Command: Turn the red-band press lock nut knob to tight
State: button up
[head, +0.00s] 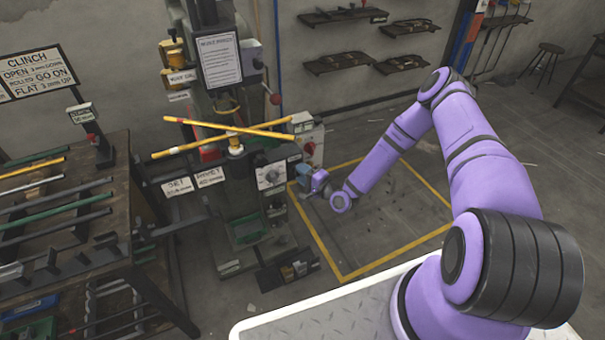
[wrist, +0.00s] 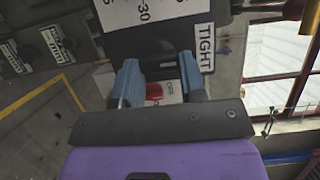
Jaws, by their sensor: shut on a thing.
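The press (head: 225,105) stands left of centre in the head view, with a red part (head: 210,152) beside its crossed yellow bars. A white dial plate (head: 270,176) is on its lower front. My gripper (head: 312,182) is at the right of this plate, low on the press. In the wrist view its two blue fingers (wrist: 158,72) are shut on the lock nut knob, which is mostly hidden between them. A "TIGHT" label (wrist: 206,47) is just right of the fingers. A numbered white plate (wrist: 140,12) is above them. A small red piece (wrist: 154,90) shows between the fingers. The knob's turn angle cannot be told.
A rack table (head: 60,220) with coloured bars stands at the left. A box with a red knob (head: 309,148) is right of the press. A small black tray (head: 288,270) lies at the press foot. The yellow-outlined floor (head: 385,235) is clear beneath my arm.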

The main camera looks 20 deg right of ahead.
dwell(0.3)
jog(key=o, duration=0.9)
jog(key=v, duration=1.1)
jog(key=shift+a, duration=0.1)
